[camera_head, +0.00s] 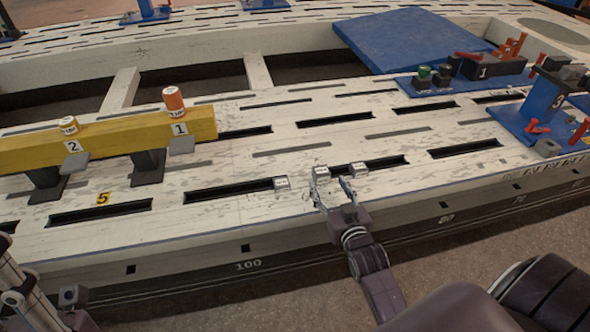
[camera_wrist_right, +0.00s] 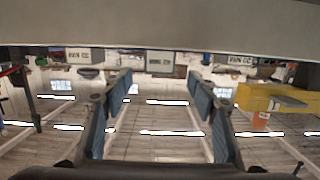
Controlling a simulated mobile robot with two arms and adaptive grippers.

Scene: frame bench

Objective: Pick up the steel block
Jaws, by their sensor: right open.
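Three small grey blocks with pale labelled faces sit in a row on the slotted white bench top in the head view: a left block (camera_head: 281,183), a middle block (camera_head: 321,172) and a right block (camera_head: 358,168). I cannot tell from the labels which is the steel block. My right gripper (camera_head: 333,191) is open at the bench's near edge, its fingers on either side of the space in front of the middle block. In the right wrist view the middle block (camera_wrist_right: 160,62) shows beyond the gap between the fingers (camera_wrist_right: 160,88). Parts of my left arm show at lower left.
A blue plate (camera_head: 410,40) lies at the back. Blue fixtures (camera_head: 545,105) with red handles stand at right. Dark slots cut the bench top.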

